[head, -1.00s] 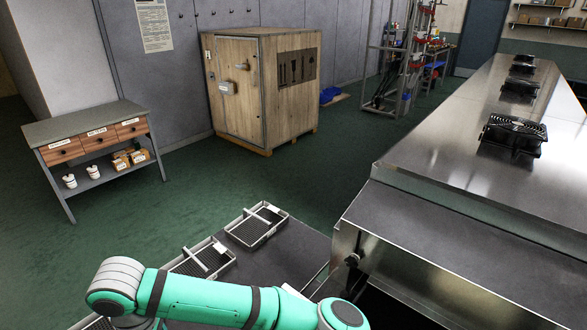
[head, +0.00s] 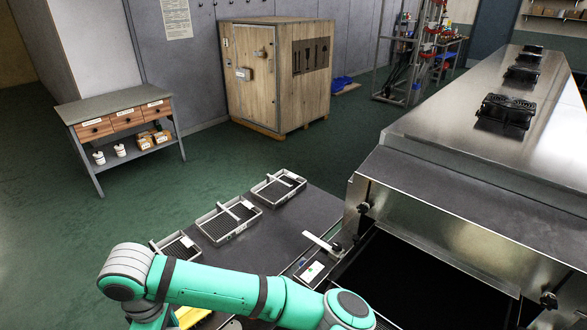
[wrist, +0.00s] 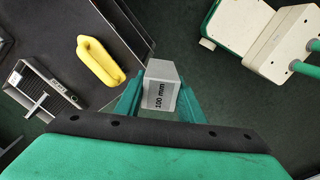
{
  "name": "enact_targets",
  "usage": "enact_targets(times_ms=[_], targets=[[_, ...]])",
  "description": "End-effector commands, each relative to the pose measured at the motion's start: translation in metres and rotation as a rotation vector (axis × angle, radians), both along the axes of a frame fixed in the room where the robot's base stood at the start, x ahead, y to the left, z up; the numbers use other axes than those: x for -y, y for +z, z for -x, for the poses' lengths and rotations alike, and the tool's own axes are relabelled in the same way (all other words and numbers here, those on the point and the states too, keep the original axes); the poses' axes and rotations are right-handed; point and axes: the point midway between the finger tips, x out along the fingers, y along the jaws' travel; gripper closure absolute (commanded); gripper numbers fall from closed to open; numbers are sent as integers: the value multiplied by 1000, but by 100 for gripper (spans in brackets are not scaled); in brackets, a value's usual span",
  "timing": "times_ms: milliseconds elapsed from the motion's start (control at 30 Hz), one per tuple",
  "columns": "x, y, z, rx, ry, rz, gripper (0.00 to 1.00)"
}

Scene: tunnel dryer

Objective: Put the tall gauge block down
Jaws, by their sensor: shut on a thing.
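The tall gauge block (wrist: 160,72) is a pale grey block marked "100 mm" in the wrist view. My gripper (wrist: 160,98) is shut on it, with a green finger on either side. The block appears over the dark green floor, just off the edge of the dark table (wrist: 108,38). I cannot tell its height above the floor. In the head view my arm covers the near side of the table, and the gripper and block are out of sight there.
A yellow curved piece (wrist: 100,60) lies on the table near its edge. Mesh trays (head: 228,220) stand along the table's far left side. The steel dryer (head: 440,190) with a dark opening is at right. The table's middle (head: 275,235) is clear.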

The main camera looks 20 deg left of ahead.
Motion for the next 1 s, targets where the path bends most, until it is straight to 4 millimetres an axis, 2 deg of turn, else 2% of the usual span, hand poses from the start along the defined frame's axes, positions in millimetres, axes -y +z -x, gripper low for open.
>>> enact_targets(times_ms=[100, 367, 667, 767, 900, 1000], targets=[[0, 0, -1, 1, -2, 0, 100], [6, -18, -36, -2, -166, 0, 100], [31, -52, -95, -4, -448, 0, 100], [50, -71, -123, -6, -591, 1, 100], [90, -107, -162, -9, -827, 2, 100], [119, -132, -182, -9, -975, 1, 100]])
